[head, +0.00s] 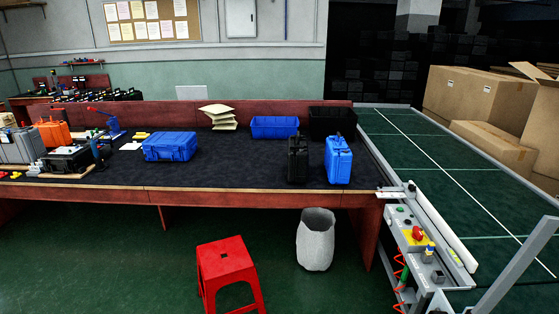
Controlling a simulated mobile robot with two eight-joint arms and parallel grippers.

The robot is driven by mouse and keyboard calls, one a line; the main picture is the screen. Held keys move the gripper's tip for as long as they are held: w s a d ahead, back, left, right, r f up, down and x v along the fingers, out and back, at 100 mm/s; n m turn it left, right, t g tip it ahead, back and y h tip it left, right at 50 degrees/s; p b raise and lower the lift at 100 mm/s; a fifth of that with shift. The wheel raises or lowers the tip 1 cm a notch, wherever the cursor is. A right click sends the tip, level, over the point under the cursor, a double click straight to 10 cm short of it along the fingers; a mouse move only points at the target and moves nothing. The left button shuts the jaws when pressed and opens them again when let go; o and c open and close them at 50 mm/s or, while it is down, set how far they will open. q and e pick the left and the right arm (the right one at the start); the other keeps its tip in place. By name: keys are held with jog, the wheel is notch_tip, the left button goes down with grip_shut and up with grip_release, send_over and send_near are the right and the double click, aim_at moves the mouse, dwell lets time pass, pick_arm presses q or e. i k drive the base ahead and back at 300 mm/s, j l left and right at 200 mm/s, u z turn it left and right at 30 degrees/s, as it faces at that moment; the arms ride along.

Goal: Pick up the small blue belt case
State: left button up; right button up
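Two blue cases are on the dark-topped workbench. One blue case (338,161) stands upright near the right end of the bench, beside a black case (297,159). A wider blue case (170,147) lies flat left of the middle. I cannot tell which of the two is the small blue belt case. No case is seen on the bare part of the conveyor belt (430,155). Neither of my grippers is in view.
A blue bin (274,127) and a black bin (332,122) stand at the bench's back. An orange case (53,134) and tools crowd its left end. A red stool (229,268) and grey basket (316,240) stand in front. A control panel (417,240) edges the conveyor.

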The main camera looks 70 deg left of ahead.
aim_at(338, 156)
jog(key=u, duration=1.9)
jog(key=i+z, duration=0.1)
jog(key=i, duration=0.4)
jog(key=i+j+z, duration=0.1)
jog(key=i, duration=0.45)
jog(key=i+j+z, duration=0.15)
jog(key=i, duration=0.35)
jog(key=i+j+z, duration=0.1)
jog(key=i, duration=0.4)
